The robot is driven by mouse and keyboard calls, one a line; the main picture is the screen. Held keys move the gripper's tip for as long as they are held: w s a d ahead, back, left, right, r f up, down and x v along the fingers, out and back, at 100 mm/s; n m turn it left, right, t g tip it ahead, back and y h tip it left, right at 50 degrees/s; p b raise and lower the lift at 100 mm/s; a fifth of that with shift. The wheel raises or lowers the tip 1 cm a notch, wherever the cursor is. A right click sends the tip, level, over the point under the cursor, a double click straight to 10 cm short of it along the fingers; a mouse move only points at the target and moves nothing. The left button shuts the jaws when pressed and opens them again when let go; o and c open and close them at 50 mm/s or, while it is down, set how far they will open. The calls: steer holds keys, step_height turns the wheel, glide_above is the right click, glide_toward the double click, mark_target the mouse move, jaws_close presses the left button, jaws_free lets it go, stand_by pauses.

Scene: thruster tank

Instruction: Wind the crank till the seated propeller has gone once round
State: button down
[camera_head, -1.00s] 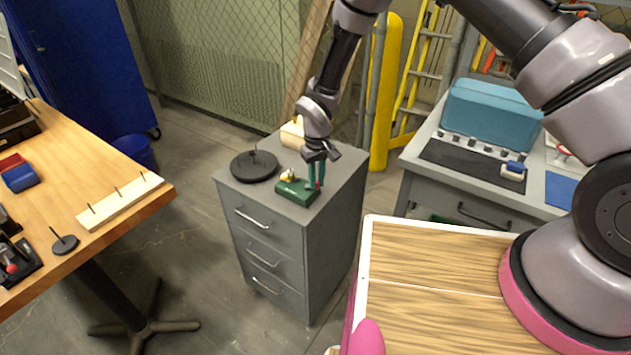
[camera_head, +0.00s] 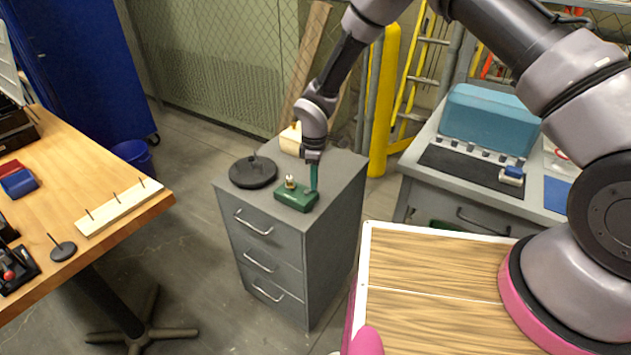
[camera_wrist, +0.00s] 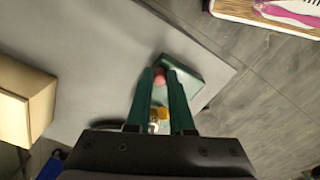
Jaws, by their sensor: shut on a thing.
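The small dark green gearbox (camera_head: 296,196) sits on top of the grey drawer cabinet (camera_head: 275,245); it also shows in the wrist view (camera_wrist: 190,85). The small brass-coloured propeller (camera_head: 290,182) stands on top of it, and it shows between my fingers in the wrist view (camera_wrist: 157,116). My gripper (camera_head: 313,188) points down at the box's right side with its green fingers. In the wrist view, my gripper (camera_wrist: 161,78) is shut on the red crank knob (camera_wrist: 160,77). The crank arm below the knob is hidden.
A black round disc stand (camera_head: 253,172) is left of the gearbox on the cabinet. A cream block (camera_head: 291,140) lies behind. A wooden workbench (camera_head: 110,175) stands left, a grey bench (camera_head: 440,187) with a teal case right.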

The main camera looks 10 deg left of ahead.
steer(key=n, duration=0.3)
steer(key=a+n, duration=0.1)
steer(key=n, duration=0.1)
steer(key=shift+w+a, duration=0.1)
steer(key=shift+w, duration=0.25)
steer(key=shift+n, duration=0.3)
steer(key=c, duration=0.8)
jaws_free()
step_height(320, 180, up, 11)
